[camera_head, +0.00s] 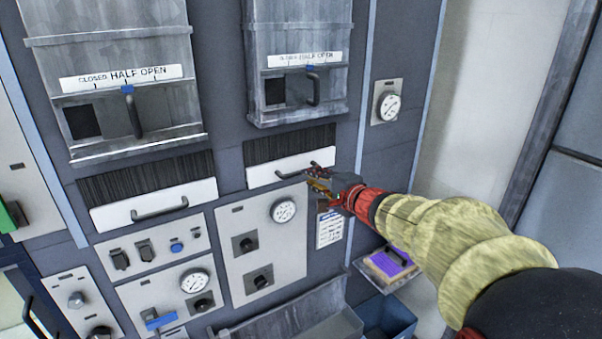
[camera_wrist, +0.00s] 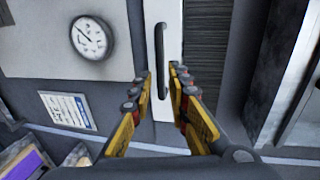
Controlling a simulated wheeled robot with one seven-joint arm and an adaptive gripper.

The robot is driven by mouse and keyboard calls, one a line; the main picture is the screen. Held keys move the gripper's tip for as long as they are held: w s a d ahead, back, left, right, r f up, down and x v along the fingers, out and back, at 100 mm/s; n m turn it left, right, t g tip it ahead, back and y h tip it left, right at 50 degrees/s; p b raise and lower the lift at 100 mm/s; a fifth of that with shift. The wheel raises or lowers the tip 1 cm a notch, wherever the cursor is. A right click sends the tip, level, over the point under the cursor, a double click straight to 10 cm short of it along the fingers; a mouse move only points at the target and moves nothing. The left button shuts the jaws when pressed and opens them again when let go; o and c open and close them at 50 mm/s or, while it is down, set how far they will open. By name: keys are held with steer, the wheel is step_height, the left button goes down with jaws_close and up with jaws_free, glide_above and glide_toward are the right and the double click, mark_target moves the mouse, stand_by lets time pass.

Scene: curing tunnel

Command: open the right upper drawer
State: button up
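The right upper drawer has a white front (camera_head: 262,177) under a dark bristle strip, with a dark bar handle (camera_head: 291,174). I cannot see it standing out from the panel. My gripper (camera_head: 316,178) is at the right end of this handle. In the wrist view the handle (camera_wrist: 159,45) runs upright, and its lower end lies between the fingertips of my gripper (camera_wrist: 161,78). The fingers are apart, with a gap visible around the bar. I cannot tell whether either finger touches it. The white drawer front also shows in the wrist view (camera_wrist: 166,132).
A similar left drawer (camera_head: 110,217) sits beside it. Two hatches marked "half open" (camera_head: 120,60) are above. A gauge panel (camera_head: 262,215) lies below. A small shelf with a purple-topped item (camera_head: 390,262) and a blue bin (camera_head: 385,318) stand at lower right.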

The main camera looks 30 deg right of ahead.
steer(key=w, duration=0.3)
steer(key=w+f, duration=0.1)
steer(key=w, duration=0.2)
steer(key=shift+w+f+b, duration=0.15)
steer(key=shift+w+b, duration=0.15)
steer(key=shift+w, duration=0.05)
steer(key=shift+c, duration=0.6)
jaws_close()
